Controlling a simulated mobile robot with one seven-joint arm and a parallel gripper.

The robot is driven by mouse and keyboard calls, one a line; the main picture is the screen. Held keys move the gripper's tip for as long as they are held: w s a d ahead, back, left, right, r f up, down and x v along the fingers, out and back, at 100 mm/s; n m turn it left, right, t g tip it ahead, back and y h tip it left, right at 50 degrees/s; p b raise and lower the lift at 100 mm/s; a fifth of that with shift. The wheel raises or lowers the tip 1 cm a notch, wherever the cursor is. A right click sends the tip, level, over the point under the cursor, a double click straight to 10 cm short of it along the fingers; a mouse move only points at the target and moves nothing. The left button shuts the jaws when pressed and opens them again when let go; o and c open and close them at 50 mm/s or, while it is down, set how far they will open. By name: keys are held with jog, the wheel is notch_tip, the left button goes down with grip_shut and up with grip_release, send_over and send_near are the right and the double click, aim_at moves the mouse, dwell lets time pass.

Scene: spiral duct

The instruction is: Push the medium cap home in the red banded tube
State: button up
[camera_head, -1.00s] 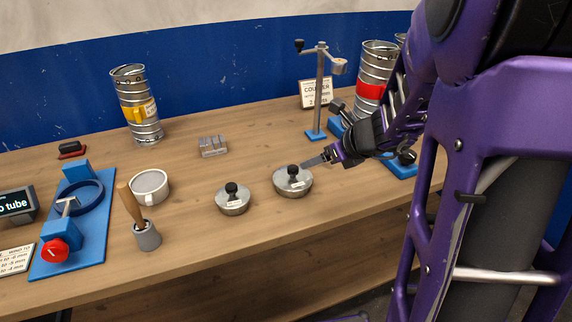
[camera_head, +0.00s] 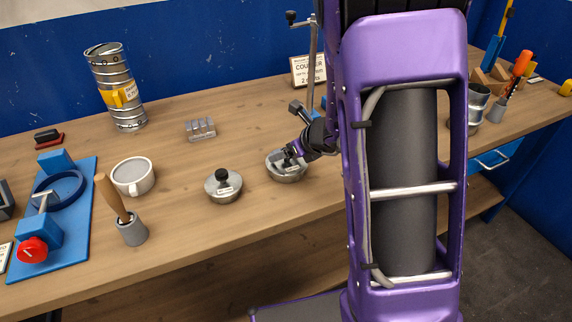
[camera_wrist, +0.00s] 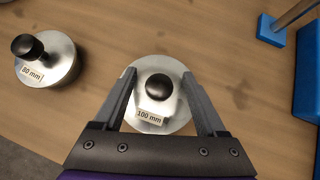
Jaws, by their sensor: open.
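The cap labelled 100 mm (camera_wrist: 153,112), a round metal cap with a black knob, sits on the bench; it also shows in the head view (camera_head: 287,175). My gripper (camera_wrist: 158,76) is open above it, its two fingers on either side of the knob, with no clear contact. The cap labelled 80 mm (camera_wrist: 62,67) stands to its left, also in the head view (camera_head: 224,189). The red banded tube is hidden behind my arm in the head view now.
A yellow-banded tube (camera_head: 116,88) stands at the back left. A white mug (camera_head: 133,177), a brush in a grey pot (camera_head: 131,229) and a blue fixture (camera_head: 80,213) are at left. A crank stand (camera_head: 312,60) and sign (camera_head: 309,71) stand behind the gripper.

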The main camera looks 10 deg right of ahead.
jog(key=shift+s, duration=0.1)
grip_shut()
jog(key=shift+r, duration=0.2)
dwell(0.3)
notch_tip(320, 180, up, 9)
jog(key=shift+f+p, duration=0.1)
jog(key=shift+p, duration=1)
jog(key=shift+r, duration=0.25)
jog(key=shift+s+m+t+h, duration=0.3)
jog(key=shift+m+h, duration=0.1)
jog(key=shift+m, duration=0.2)
jog(key=shift+s+f+m+h, duration=0.25)
jog(key=shift+s+m+h, duration=0.05)
jog(key=shift+s+m, duration=0.15)
jog(key=shift+d, duration=0.2)
